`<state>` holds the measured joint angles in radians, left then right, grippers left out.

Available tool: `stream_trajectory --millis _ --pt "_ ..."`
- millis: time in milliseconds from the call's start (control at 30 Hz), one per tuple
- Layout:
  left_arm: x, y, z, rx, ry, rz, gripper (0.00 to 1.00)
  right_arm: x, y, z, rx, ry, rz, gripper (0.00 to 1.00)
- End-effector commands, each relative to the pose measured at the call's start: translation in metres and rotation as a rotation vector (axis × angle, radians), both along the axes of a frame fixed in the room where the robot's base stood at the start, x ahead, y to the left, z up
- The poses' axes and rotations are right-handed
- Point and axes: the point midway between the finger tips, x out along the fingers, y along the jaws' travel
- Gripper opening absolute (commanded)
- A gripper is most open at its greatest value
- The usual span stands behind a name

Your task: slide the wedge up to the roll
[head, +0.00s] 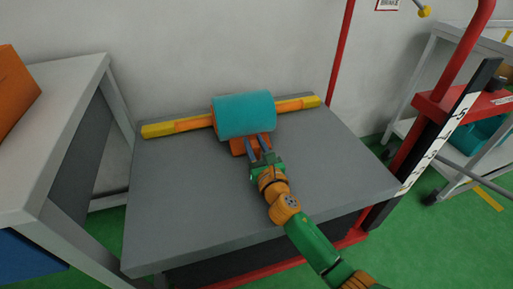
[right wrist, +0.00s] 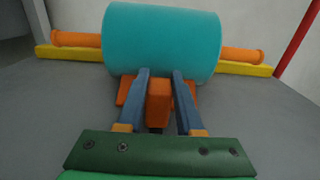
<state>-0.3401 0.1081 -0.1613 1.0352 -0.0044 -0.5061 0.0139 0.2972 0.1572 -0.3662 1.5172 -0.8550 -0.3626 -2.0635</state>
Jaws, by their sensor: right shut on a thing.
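The teal roll (head: 244,115) lies on the grey table toward its back edge, with an orange core sticking out at both ends. It also shows in the right wrist view (right wrist: 162,40). The orange wedge (head: 238,148) is on the table at the near side of the roll. In the right wrist view the wedge (right wrist: 158,95) sits against or very close to the roll's lower front; the exact contact is hidden. My right gripper (head: 260,141) is shut on the wedge's upright middle part, with a blue-grey finger on each side. My left gripper is not in view.
A yellow bar (head: 160,130) runs along the table's back edge behind the roll. The grey tabletop (head: 180,215) is bare in front and to both sides. A red post with a scale (head: 440,135) stands at the right, and a white bench (head: 45,130) at the left.

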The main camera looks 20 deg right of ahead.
Motion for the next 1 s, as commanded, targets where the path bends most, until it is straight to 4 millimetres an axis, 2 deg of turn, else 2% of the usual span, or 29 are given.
stream_trajectory --millis 233,267,333,367,667,900,1000 --pt "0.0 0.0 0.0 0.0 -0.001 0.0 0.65 0.0 0.0 -0.001 0.0 0.003 0.0 0.0" --pt "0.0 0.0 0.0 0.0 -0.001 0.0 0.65 0.0 0.0 -0.001 0.0 0.003 0.0 0.43" --pt "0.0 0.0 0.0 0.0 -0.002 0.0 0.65 0.0 0.0 -0.001 0.0 0.002 0.0 0.62" --pt "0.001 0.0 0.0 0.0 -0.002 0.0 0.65 0.0 0.0 -0.001 0.0 0.002 0.0 0.65" --pt "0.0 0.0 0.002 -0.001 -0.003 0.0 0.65 -0.004 0.0 0.0 0.0 0.002 0.0 0.65" --pt "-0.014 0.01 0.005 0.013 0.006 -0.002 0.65 -0.052 -0.002 0.001 0.0 0.005 0.001 0.65" --pt "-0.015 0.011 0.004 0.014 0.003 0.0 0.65 -0.066 -0.002 -0.001 -0.001 0.004 0.0 0.65"
